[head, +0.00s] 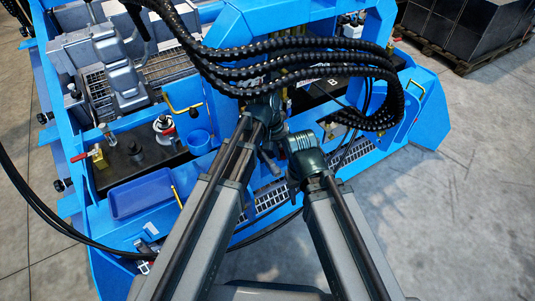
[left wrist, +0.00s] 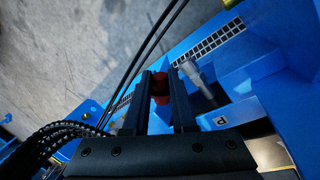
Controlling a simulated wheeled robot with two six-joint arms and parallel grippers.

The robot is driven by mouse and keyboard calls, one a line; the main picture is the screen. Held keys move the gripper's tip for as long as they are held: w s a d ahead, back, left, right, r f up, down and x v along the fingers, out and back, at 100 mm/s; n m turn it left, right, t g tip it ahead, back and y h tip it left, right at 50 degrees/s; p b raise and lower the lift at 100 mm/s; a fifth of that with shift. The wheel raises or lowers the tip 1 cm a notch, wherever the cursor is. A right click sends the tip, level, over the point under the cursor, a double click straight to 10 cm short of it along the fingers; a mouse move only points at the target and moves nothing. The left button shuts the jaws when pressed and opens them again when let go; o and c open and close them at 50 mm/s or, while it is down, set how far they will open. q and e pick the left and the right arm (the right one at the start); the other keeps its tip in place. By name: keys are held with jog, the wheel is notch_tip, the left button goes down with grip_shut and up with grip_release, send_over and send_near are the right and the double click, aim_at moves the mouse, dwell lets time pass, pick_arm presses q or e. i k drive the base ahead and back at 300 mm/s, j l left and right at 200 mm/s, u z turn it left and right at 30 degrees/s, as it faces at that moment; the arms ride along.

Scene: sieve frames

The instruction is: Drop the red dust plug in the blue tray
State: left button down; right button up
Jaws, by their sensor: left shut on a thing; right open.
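The red dust plug (left wrist: 161,86) is between the two dark fingers of my left gripper (left wrist: 162,92) in the left wrist view. The gripper is shut on it, above the blue frame and grey floor. In the head view the plug is hidden and the left gripper is hard to make out behind my arm and the hoses. The blue tray (head: 143,195) lies at the lower left of the machine in the head view, left of my arms. Its visible floor is bare. My right gripper (head: 300,148) is open at the head view's middle, its fingers hard to make out.
Thick black hoses (head: 290,75) arch across the top. A blue cup (head: 200,142), a red-and-white fitting (head: 165,128) and a red-handled valve (head: 86,155) stand near the tray. A yellow handle (head: 177,197) rises beside it. A silvery cylinder (left wrist: 197,78) lies close to the left fingers.

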aim_at(145, 199)
jog(key=k, duration=1)
jog(key=k+u, duration=0.25)
jog(key=u, duration=0.95)
jog(key=i+l, duration=0.15)
jog(key=i, duration=0.25)
jog(key=i+l, duration=0.1)
jog(key=i, duration=0.3)
jog(key=i+l, duration=0.15)
jog(key=i, duration=0.25)
